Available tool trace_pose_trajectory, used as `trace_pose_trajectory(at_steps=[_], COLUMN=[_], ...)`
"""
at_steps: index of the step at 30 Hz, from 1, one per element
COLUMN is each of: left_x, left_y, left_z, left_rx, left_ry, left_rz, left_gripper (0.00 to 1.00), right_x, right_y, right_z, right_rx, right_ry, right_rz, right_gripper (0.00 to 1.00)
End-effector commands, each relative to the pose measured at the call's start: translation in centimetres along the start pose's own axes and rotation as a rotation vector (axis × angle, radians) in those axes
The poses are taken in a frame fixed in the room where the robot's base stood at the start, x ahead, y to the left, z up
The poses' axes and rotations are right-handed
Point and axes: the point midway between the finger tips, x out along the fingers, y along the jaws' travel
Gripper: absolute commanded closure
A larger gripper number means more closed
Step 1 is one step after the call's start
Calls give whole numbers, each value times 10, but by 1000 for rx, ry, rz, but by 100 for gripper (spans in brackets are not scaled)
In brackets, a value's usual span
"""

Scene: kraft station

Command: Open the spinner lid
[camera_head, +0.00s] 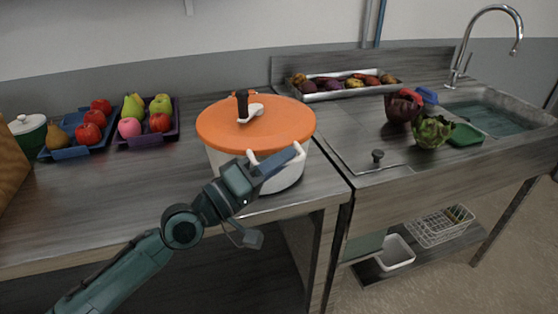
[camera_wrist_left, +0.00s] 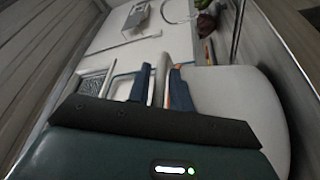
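The spinner is a white bowl (camera_head: 226,168) with an orange lid (camera_head: 222,126) seated on its rim. A white crank with a dark knob (camera_head: 243,106) is on top of the lid. My left gripper (camera_head: 277,160) is at the front of the bowl, just below the lid's edge, by a white handle (camera_head: 299,150). In the left wrist view, the bowl (camera_wrist_left: 240,105) fills the right side. There, a pale bar (camera_wrist_left: 162,78) lies between the two dark blue fingers of my left gripper (camera_wrist_left: 160,88). I cannot tell whether they press on it. My right gripper is not in view.
Blue and purple fruit trays (camera_head: 146,140) stand left of the spinner. A vegetable tray (camera_head: 345,92) is behind to the right. The counter's front edge is close below my left gripper.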

Motion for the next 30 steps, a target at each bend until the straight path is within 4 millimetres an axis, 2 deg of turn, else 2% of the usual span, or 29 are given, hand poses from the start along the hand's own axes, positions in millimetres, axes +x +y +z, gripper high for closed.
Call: trace_pose_trajectory(at_steps=[1,8,23,30], left_x=[0,0,0,7], left_y=[0,0,3,28], left_z=[0,0,-2,-18], left_rx=[0,0,0,2], left_ry=[0,0,0,2], left_rz=[0,0,0,2], left_gripper=[83,100,100,100], right_x=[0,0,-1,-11], right_y=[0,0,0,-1], right_z=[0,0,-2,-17], right_rx=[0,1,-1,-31], right_ry=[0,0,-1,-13], right_rz=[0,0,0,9], right_gripper=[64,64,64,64])
